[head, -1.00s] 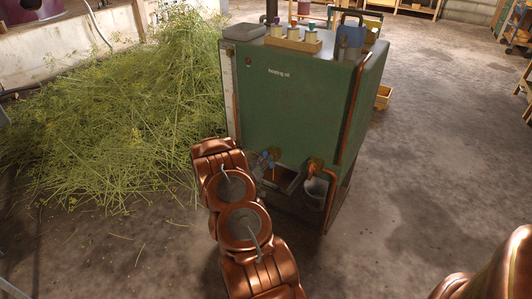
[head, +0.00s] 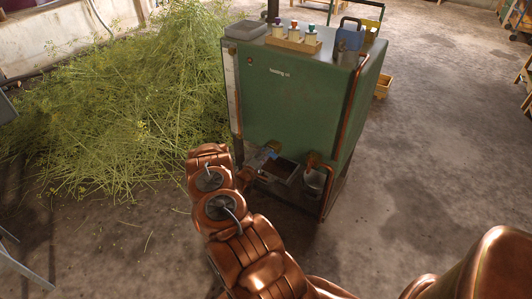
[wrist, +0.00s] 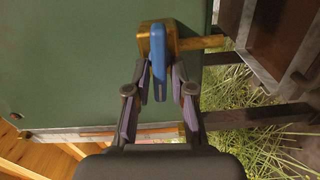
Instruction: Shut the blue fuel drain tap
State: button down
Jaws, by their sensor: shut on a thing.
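The green heating oil tank (head: 290,100) stands on legs in the middle of the head view. The blue fuel drain tap has a blue lever (wrist: 158,60) on a brass body (wrist: 172,40) at the tank's edge. In the wrist view the lever points down, crosswise to the short brass pipe. My gripper (wrist: 160,74) has one finger on each side of the lever and is shut on it. In the head view my gripper is at the tank's lower front, and the tap is mostly hidden there.
A grey tray (head: 278,170) and a pail (head: 314,182) sit under the tank. A copper pipe (head: 347,115) runs down its right side. Several small bottles in a wooden holder (head: 293,42) and a blue can (head: 350,38) stand on top. Cut herbs (head: 110,110) lie left; floor is open right.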

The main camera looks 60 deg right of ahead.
jog(key=shift+n, duration=0.6)
jog(key=c, duration=1.2)
grip_release()
jog(key=shift+n, duration=0.3)
jog(key=a, duration=1.2)
jog(key=shift+s, duration=0.25)
